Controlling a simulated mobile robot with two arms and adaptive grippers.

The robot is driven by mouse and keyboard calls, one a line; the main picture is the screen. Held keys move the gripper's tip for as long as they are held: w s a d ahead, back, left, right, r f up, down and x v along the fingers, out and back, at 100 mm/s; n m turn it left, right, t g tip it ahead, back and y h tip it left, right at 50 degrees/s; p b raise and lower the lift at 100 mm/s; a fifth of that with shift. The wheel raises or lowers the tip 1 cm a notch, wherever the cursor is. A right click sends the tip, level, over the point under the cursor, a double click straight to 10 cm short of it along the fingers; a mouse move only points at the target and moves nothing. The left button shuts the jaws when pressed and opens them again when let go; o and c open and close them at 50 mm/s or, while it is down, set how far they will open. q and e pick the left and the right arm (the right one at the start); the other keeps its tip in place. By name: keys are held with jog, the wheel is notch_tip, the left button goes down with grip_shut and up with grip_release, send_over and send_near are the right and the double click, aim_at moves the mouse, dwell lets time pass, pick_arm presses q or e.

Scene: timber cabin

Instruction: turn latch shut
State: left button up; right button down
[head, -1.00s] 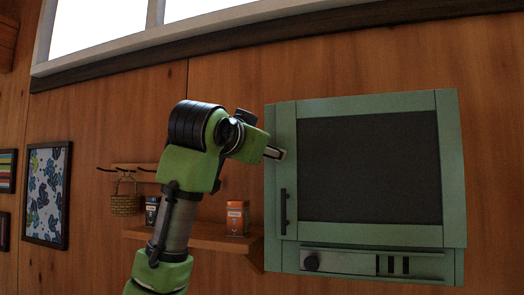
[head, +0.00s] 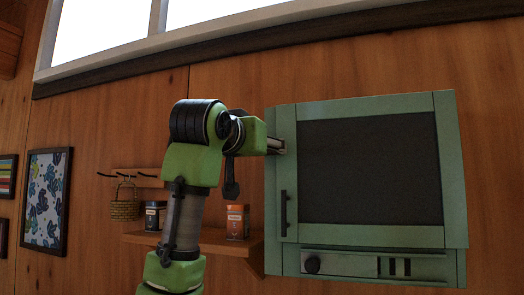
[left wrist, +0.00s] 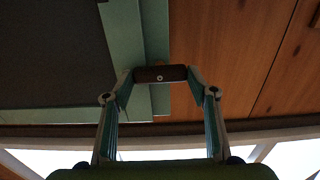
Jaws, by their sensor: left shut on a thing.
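The green cabinet (head: 455,170) with a dark door panel (head: 370,168) hangs on the timber wall, and its door looks shut. My left gripper (head: 280,146) is at the upper left edge of the cabinet. The bar reaches from the green frame (left wrist: 152,30) over the wall side. In the head view the fingers hide the latch. My right gripper is not seen.
A wooden shelf (head: 225,243) with an orange tin (head: 237,222) and a dark tin (head: 155,215) is left of the cabinet, behind my arm.

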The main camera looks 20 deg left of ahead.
pick_arm(q)
jog(key=shift+r, duration=0.1)
jog(key=o, duration=1.1)
jog(key=s, duration=1.2)
jog(key=shift+a, duration=0.2)
